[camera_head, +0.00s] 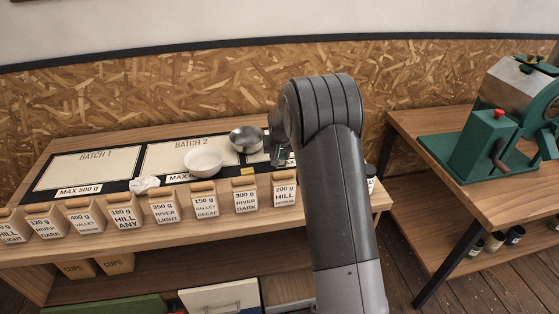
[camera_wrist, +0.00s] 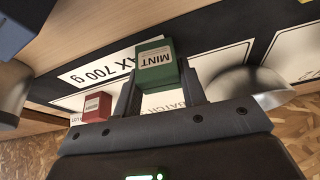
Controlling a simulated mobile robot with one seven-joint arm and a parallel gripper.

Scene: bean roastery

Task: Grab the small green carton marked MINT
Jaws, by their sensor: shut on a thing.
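The small green carton marked MINT (camera_wrist: 156,66) is between the two fingers of my gripper (camera_wrist: 158,88) in the wrist view, its label facing the camera and upside down there. The fingers are shut on its sides. Whether it touches the table cannot be told. In the head view my gripper (camera_head: 280,155) is at the right part of the table, partly behind my arm, and the carton is hidden there.
A small red box (camera_wrist: 97,107) stands left of the carton in the wrist view. A metal bowl (camera_head: 246,139) and a white bowl (camera_head: 203,162) are left of my gripper. Several labelled bags (camera_head: 164,207) line the front edge. A green machine (camera_head: 490,140) stands on the right table.

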